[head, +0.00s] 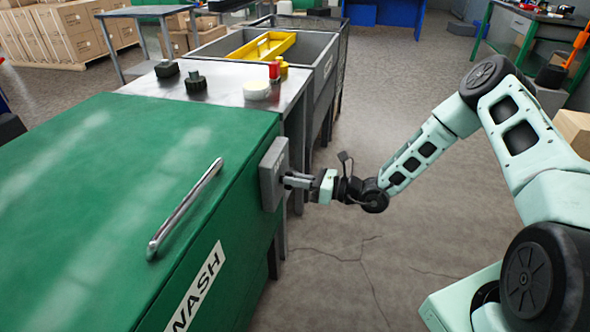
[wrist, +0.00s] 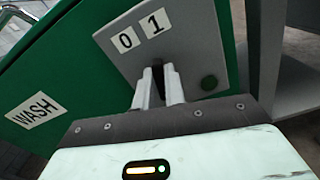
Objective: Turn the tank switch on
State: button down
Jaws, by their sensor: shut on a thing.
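The tank switch is a grey box (head: 272,174) on the side of the green wash tank (head: 215,125). In the wrist view its grey face (wrist: 190,45) carries the labels 0 and 1 above a dark knob (wrist: 157,72). My gripper (head: 290,181) reaches the box from the right. Its two pale fingers (wrist: 158,88) are shut on the dark knob, one on either side. The fingers hide much of the knob, so I cannot tell which label it points to.
A long metal handle (head: 186,208) and a WASH label (head: 200,288) are on the tank. Behind it, a metal table (head: 225,92) holds small dark, red and white items, beside a grey basin with a yellow tray (head: 262,47). The floor right of the tank is clear.

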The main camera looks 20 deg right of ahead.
jog(key=shift+m+p, duration=1.15)
jog(key=shift+m, duration=0.45)
jog(key=shift+f, duration=0.1)
jog(key=c, duration=1.5)
grip_release()
jog(key=shift+o, duration=0.2)
jog(key=shift+w, duration=0.1)
jog(key=shift+d, duration=0.2)
jog(key=v, duration=1.7)
